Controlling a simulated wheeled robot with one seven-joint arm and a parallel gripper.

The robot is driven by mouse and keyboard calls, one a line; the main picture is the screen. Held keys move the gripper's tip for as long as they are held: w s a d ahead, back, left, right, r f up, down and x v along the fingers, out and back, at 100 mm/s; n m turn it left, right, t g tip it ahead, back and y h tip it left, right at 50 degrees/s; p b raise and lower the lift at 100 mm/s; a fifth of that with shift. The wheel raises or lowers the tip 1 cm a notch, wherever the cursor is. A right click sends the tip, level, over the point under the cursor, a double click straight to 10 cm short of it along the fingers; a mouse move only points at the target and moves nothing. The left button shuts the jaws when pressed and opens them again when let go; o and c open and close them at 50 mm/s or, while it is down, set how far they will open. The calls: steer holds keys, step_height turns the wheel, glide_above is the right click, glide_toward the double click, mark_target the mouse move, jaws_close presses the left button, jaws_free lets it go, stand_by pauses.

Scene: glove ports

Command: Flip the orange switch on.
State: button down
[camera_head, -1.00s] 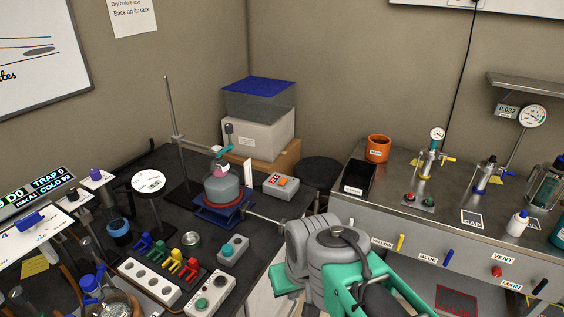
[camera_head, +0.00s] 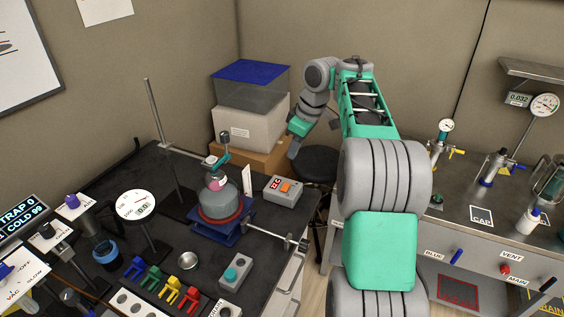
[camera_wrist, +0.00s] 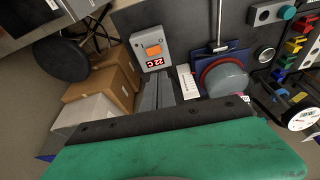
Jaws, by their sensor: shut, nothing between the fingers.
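The orange switch (camera_head: 286,187) sits on top of a small grey box (camera_head: 277,196) with a red display, near the right edge of the dark bench. In the wrist view the orange switch (camera_wrist: 154,50) and the grey box (camera_wrist: 141,44) show whole, and the display shows lit red digits. My gripper (camera_head: 292,156) is beyond the grey box and above it, pointing down, apart from the switch. In the wrist view my gripper (camera_wrist: 157,78) has its grey fingers together, with nothing between them, just below the box in the picture.
A flask (camera_head: 217,196) on a blue jack stands left of the grey box, with a metal stand (camera_head: 157,115) behind. Cardboard and white boxes (camera_head: 243,131) are stacked at the back. A black stool (camera_head: 318,164) is to the right.

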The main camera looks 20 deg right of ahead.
steer(key=shift+w+d, duration=0.25)
steer(key=shift+d, duration=0.2)
steer(key=shift+w+d, duration=0.2)
steer(key=shift+d, duration=0.25)
steer(key=b, duration=0.4)
glide_toward(287, 185)
steer(key=x, duration=0.5)
steer(key=shift+w+a+f, duration=0.15)
steer(key=shift+w+a, duration=0.1)
steer(key=shift+d+f, duration=0.1)
steer(key=shift+f, duration=0.5)
steer(key=shift+w+d+f, duration=0.1)
steer(key=shift+w+f, duration=0.05)
steer(key=shift+f, duration=0.15)
steer(key=shift+f+b, duration=0.1)
steer(key=shift+b, duration=0.2)
